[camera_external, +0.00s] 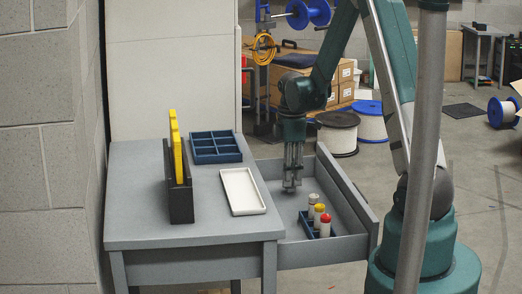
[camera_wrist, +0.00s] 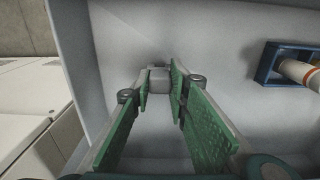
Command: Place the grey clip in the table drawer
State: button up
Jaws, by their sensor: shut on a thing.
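The table drawer (camera_external: 350,202) is pulled out at the right side of the grey table. My gripper (camera_external: 293,178) points straight down inside the drawer, low over its floor. In the wrist view my gripper (camera_wrist: 159,84) is shut on a small grey clip (camera_wrist: 159,76) between its fingertips, with the pale drawer floor behind it. In the external view the clip shows only as a small grey shape at the fingertips. I cannot tell whether it touches the drawer floor.
A blue rack (camera_wrist: 268,67) with several capped vials stands in the drawer's front part. On the table are a white tray (camera_external: 242,191), a blue compartment tray (camera_external: 215,147) and a black holder (camera_external: 180,201) with a yellow piece (camera_external: 176,147). The drawer floor around my fingertips is clear.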

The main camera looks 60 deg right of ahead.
jog(key=shift+f, duration=0.45)
jog(key=shift+f, duration=0.2)
jog(key=o, duration=0.9)
jog(key=shift+r, duration=0.15)
notch_tip(320, 180, up, 12)
jog(key=p, duration=0.3)
dwell(0.3)
